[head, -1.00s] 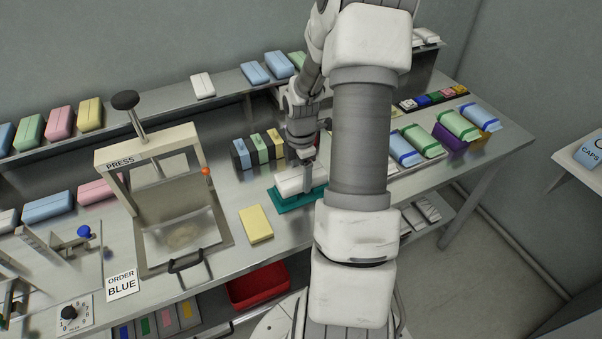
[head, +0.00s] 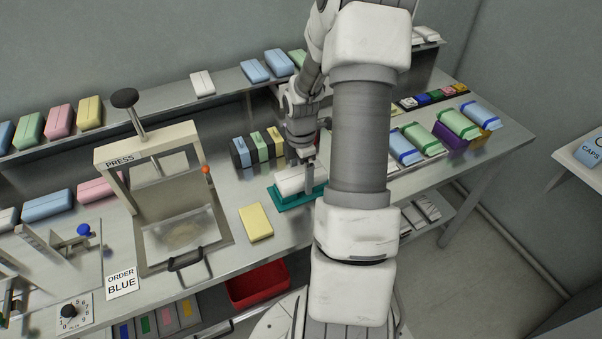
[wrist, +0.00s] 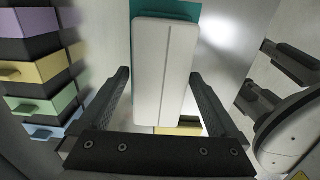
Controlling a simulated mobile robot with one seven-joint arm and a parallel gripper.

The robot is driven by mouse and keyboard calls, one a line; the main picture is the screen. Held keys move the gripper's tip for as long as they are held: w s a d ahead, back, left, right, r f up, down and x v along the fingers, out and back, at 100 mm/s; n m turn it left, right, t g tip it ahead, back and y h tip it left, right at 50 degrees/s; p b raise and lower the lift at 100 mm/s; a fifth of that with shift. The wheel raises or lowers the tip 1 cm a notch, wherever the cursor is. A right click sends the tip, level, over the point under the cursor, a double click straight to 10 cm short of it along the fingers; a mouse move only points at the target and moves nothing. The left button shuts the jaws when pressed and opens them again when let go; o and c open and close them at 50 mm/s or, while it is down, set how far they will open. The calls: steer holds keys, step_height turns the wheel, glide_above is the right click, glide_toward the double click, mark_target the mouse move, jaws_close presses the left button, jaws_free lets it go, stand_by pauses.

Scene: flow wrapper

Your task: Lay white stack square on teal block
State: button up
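The white stack (head: 290,181) lies on the teal block (head: 284,203) on the bench. A strip of teal shows along its front in the head view. In the wrist view, the white stack (wrist: 165,75) is seen from above, its long sides roughly in line with the teal block (wrist: 168,9) at its far end. My gripper (head: 311,176) is down at the stack. Its fingers (wrist: 162,76) stand one on each side, with what looks like a thin gap. It looks open around the stack. My arm hides the right end of the block.
A yellow block (head: 256,222) lies left of the teal block. The press (head: 150,160) stands further left. Small coloured drawers (head: 258,150) stand behind. Wrapped packs (head: 421,140) lie to the right. A red bin (head: 257,285) is below the bench edge.

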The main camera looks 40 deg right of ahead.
step_height(320, 180, up, 17)
steer(key=p, duration=0.2)
steer(key=shift+r, duration=0.2)
stand_by(0.7)
